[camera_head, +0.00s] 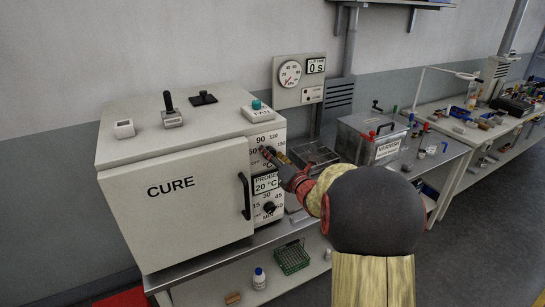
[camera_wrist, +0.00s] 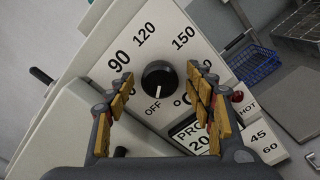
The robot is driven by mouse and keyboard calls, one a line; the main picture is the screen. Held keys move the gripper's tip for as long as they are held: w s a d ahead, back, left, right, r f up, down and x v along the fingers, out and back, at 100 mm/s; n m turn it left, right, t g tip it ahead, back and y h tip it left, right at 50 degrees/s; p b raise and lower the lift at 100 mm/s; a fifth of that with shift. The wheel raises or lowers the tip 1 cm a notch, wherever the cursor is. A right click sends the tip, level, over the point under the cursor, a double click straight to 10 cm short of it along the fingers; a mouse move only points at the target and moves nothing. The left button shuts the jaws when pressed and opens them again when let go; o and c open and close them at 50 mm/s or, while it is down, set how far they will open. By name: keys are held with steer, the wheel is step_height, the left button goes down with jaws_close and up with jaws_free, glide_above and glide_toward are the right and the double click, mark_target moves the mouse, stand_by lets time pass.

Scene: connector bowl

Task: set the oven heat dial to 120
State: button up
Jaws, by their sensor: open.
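The oven (camera_head: 180,185) is a white box marked CURE, at the left of the head view. Its black round heat dial (camera_wrist: 159,80) is on the panel right of the door, with 90, 120, 150 and OFF printed around it. A white mark on the dial's lower part points toward OFF. My gripper (camera_wrist: 160,74) is open, with one finger on each side of the dial. I see a gap between each finger and the dial in the wrist view. In the head view my gripper (camera_head: 276,156) is at the panel and partly hides the dial.
Below the dial is a PROBE display (camera_head: 266,184) reading 20 °C, then a minutes knob (camera_head: 269,207). The black door handle (camera_head: 244,196) stands out just left of them. A green FAN button (camera_head: 257,104) is on top. A VARNISH box (camera_head: 372,135) stands to the right.

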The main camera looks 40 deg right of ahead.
steer(key=shift+c, duration=0.6)
steer(key=c, duration=1)
steer(key=shift+c, duration=0.2)
steer(key=shift+a+f+m+p, duration=0.1)
steer(key=shift+m+p, duration=0.75)
steer(key=shift+m, duration=6.55)
steer(key=shift+f+m+p, duration=0.1)
steer(key=shift+m+p, duration=0.75)
steer(key=shift+m, duration=6.55)
